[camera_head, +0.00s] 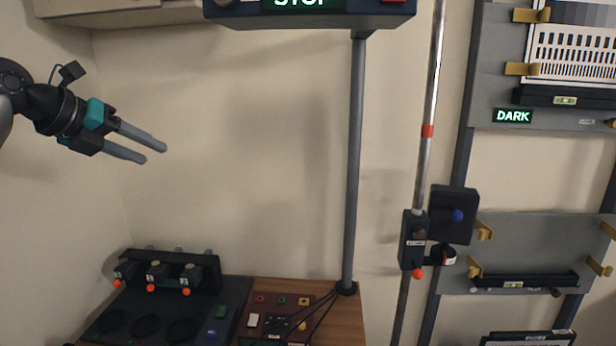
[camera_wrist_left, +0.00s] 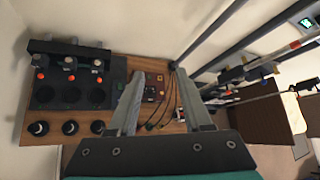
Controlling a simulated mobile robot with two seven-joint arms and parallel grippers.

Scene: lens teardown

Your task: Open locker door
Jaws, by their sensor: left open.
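My left gripper (camera_head: 154,154) is at the upper left of the head view, raised in front of the pale wall. Its two grey fingers are apart with nothing between them, and they touch nothing. In the left wrist view the open fingers (camera_wrist_left: 130,102) point down toward a wooden bench. I cannot make out a locker door in either view. My right gripper is not in view.
A wooden bench (camera_head: 325,318) carries a black station (camera_head: 232,292) with orange-tipped knobs. A grey post (camera_head: 355,160) rises from it. A metal rod with a black clamp (camera_head: 413,240) and grey rack panels (camera_head: 540,240) stand right. The wall area between gripper and post is clear.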

